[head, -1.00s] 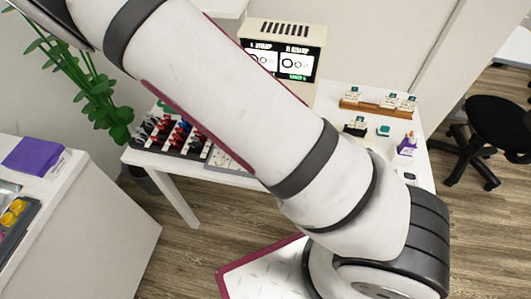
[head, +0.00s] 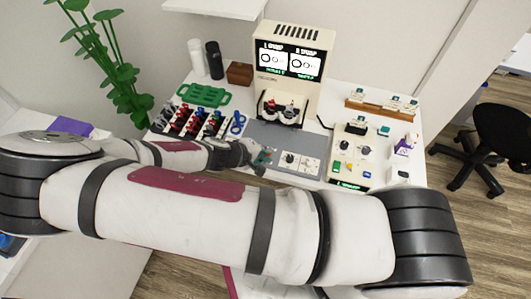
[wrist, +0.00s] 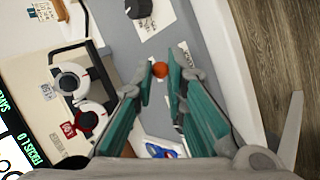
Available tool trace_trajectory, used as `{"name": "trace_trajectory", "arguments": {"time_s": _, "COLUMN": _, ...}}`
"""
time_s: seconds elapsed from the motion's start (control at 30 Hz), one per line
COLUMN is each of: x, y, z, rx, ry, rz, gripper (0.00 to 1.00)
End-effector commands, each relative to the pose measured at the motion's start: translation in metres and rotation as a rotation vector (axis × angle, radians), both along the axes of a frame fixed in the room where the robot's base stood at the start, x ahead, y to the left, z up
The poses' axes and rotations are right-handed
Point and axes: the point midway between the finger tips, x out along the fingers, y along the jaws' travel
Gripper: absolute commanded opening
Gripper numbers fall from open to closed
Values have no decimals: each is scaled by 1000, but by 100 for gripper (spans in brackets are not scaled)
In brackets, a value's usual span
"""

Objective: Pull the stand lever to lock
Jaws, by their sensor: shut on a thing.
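The stand lever shows as a round orange-red knob (wrist: 159,69) between my fingertips in the wrist view; its shaft is hidden. My gripper (wrist: 160,88) has teal fingers closed in on both sides of the knob. In the head view my gripper (head: 264,158) is low over the front left part of the grey stand base (head: 262,131). The cream test machine (head: 290,40) with two lit screens rises behind. A holder with red and white round parts (head: 283,109) sits in front of the screens, and shows left of my fingers in the wrist view (wrist: 75,98).
A rack of red, blue and black pieces (head: 190,123) and a green tray (head: 203,94) stand left of the base. A control panel with knobs and coloured buttons (head: 352,158) is at right. A wooden rack (head: 380,108) stands behind it.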

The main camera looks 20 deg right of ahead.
Motion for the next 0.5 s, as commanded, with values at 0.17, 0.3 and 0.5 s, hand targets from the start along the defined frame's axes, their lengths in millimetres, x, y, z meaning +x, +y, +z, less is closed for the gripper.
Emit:
{"name": "trace_trajectory", "arguments": {"time_s": 0.17, "x": 0, "y": 2, "z": -1, "rx": 2, "ry": -2, "rz": 3, "gripper": 0}}
{"name": "trace_trajectory", "arguments": {"time_s": 0.3, "x": 0, "y": 2, "z": -1, "rx": 2, "ry": -2, "rz": 4, "gripper": 0}}
{"name": "trace_trajectory", "arguments": {"time_s": 0.5, "x": 0, "y": 2, "z": -1, "rx": 1, "ry": -1, "rz": 3, "gripper": 34}}
